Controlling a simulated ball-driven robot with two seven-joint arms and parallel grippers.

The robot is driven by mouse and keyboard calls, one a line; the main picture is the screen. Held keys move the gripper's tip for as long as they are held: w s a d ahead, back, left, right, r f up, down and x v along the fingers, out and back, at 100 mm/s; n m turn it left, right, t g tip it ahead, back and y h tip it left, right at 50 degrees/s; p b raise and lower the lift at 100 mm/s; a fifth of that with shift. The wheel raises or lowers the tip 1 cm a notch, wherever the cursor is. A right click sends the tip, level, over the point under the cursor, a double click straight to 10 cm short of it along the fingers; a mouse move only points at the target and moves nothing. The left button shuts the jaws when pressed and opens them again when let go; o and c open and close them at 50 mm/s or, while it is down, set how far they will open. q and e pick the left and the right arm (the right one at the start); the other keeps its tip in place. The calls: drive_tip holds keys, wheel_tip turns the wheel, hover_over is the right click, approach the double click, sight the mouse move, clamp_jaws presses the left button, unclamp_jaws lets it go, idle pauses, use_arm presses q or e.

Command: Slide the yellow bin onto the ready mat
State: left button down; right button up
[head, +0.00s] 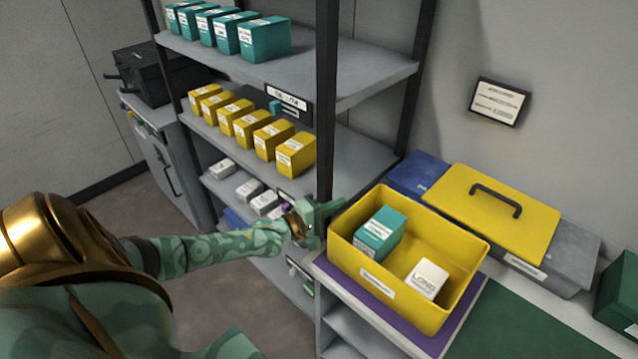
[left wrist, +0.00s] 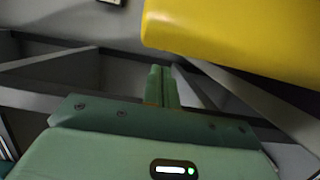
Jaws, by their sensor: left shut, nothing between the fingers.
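The yellow bin (head: 372,280) is an open tray with a label on its front, standing on a purple mat (head: 400,335) on the counter. A teal box (head: 381,236) and a white box (head: 428,279) are in it. A dark green mat (head: 530,325) lies to its right; I cannot tell which mat is the ready mat. My left gripper (head: 322,218) is shut and empty, close to the bin's left end. In the left wrist view, its closed fingers (left wrist: 162,87) point forward, with the yellow bin (left wrist: 235,38) at upper right, seemingly apart from them. My right gripper is not in view.
A shelf rack (head: 326,110) with teal, yellow and white boxes stands left of the bin; its dark post is close to my left gripper. Behind the bin is a grey case with a yellow lid (head: 490,212). A green box (head: 618,290) stands at far right.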

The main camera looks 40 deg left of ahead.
use_arm(q)
drive_tip(key=shift+d+r, duration=0.1)
drive_tip(key=shift+d, duration=0.9)
drive_tip(key=shift+s, duration=0.1)
